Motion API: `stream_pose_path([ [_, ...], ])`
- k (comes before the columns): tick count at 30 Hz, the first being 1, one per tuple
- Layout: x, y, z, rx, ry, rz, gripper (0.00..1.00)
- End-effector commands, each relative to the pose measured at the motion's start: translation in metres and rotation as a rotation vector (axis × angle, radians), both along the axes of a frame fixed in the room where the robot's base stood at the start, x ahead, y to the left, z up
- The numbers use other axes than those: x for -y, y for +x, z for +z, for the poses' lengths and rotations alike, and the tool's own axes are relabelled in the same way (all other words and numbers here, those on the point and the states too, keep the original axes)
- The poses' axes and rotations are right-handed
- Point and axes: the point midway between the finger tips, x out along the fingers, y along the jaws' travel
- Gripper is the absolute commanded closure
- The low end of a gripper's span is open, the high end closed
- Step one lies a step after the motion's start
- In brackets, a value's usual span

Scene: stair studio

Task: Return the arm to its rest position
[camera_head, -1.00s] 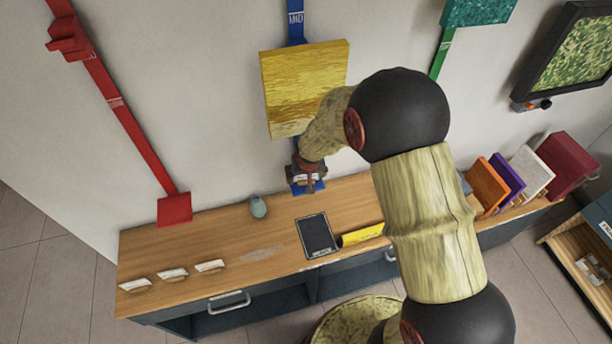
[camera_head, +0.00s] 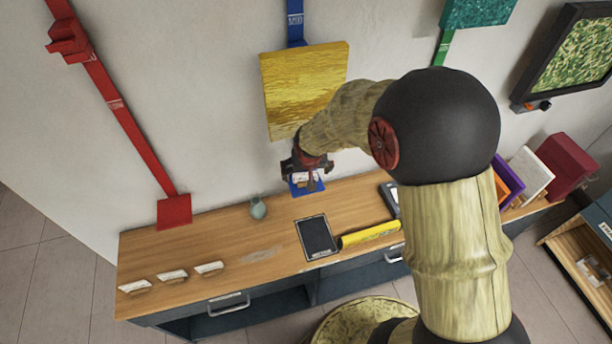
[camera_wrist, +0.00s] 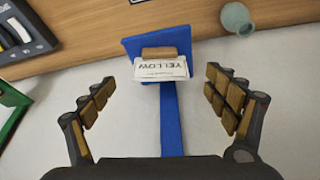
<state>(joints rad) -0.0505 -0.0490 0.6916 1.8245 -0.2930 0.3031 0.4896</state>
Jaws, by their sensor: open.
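My gripper (camera_head: 305,178) is near the wall at the back of the desk, at the end of my wood-textured arm. In the wrist view my gripper (camera_wrist: 163,105) has its two fingers spread wide with nothing between them. Beyond the fingers is a blue holder (camera_wrist: 171,120), also partly visible in the head view (camera_head: 311,186). My gripper and forearm partly cover the holder in the head view.
A yellow panel (camera_head: 304,85) hangs just above my gripper. The desk (camera_head: 210,245) holds a grey-green vase (camera_head: 258,208), a dark tablet (camera_head: 316,236), a yellow bar (camera_head: 370,234) and white cards (camera_head: 172,275). A red strip (camera_head: 120,110) runs down the wall at left. Books (camera_head: 530,172) stand at right.

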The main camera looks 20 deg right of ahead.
Motion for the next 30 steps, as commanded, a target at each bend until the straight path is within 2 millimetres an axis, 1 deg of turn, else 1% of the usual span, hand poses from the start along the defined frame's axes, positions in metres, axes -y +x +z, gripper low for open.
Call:
stream_pose_path([
  [1,-0.001,-0.003,0.011,0.004,0.0,0.0,0.13],
  [3,-0.002,-0.008,0.023,0.004,0.001,-0.001,0.13],
  [6,-0.003,-0.014,0.036,0.002,0.0,0.0,0.13],
  [9,-0.003,-0.018,0.044,0.001,0.0,0.0,0.13],
  [14,-0.004,-0.021,0.051,0.0,0.0,0.0,0.13],
  [20,-0.004,-0.021,0.051,-0.002,-0.004,0.01,0.13],
  [22,-0.003,-0.026,0.049,-0.023,-0.018,0.032,0.13],
  [23,-0.002,-0.031,0.046,-0.042,-0.025,0.044,0.13],
  [25,0.0,-0.049,0.037,-0.096,-0.037,0.067,0.13],
  [26,0.001,-0.058,0.034,-0.122,-0.041,0.077,0.13],
  [27,0.001,-0.072,0.033,-0.155,-0.046,0.091,0.13],
  [29,0.002,-0.094,0.042,-0.194,-0.052,0.114,0.13],
  [30,0.003,-0.109,0.049,-0.212,-0.052,0.128,0.13],
])
